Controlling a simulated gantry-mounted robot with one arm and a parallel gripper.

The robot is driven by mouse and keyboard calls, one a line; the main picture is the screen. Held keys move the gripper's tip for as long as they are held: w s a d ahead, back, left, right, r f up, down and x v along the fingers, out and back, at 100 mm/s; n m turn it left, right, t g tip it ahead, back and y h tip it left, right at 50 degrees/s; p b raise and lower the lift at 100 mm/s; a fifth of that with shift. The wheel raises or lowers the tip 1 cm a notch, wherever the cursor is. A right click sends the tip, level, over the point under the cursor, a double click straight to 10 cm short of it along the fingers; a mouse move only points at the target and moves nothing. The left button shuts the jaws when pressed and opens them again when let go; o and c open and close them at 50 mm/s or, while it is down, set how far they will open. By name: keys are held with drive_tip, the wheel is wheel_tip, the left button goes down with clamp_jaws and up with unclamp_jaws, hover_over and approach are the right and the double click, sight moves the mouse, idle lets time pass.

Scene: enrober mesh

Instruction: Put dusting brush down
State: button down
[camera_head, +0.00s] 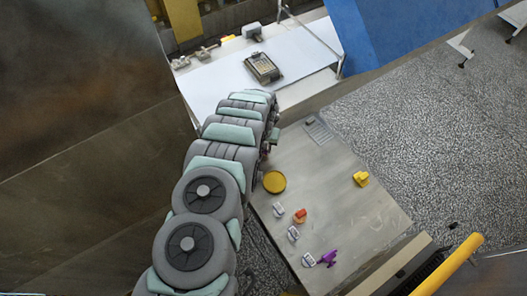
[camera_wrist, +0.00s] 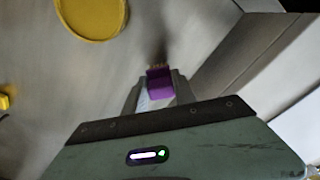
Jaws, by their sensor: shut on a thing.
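My gripper (camera_wrist: 157,96) is shut on the dusting brush (camera_wrist: 160,83), which shows as a purple block with short tan bristles at its far end. The brush is over the grey table (camera_wrist: 110,75); a dark shadow lies just beyond the bristles. I cannot tell whether the bristles touch the table. In the head view my arm hides most of the gripper and the brush at the table's (camera_head: 345,215) far left edge.
A yellow round disc (camera_head: 275,182) lies close by on the table and shows in the wrist view (camera_wrist: 90,12). A yellow object (camera_head: 361,179), an orange item (camera_head: 300,215), several small pale items and a purple item (camera_head: 328,258) also lie there. The table's middle is clear.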

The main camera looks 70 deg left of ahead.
sight(263, 152)
wheel_tip(263, 152, down, 3)
drive_tip(key=shift+s+d+r+b, duration=0.1)
drive_tip(key=shift+s+r+b, duration=0.05)
drive_tip(key=shift+b, duration=0.3)
drive_tip(key=shift+r, duration=0.2)
drive_tip(key=shift+f, duration=0.2)
drive_tip(key=c, duration=1)
unclamp_jaws()
drive_tip(key=shift+r, duration=0.7)
drive_tip(key=shift+s+d+r+p, duration=0.15)
drive_tip(key=shift+r+p, duration=0.5)
drive_tip(key=shift+r, duration=2.15)
drive_tip(key=shift+d+r+p, duration=0.15)
drive_tip(key=shift+r+p, duration=0.5)
drive_tip(key=shift+r, duration=2.1)
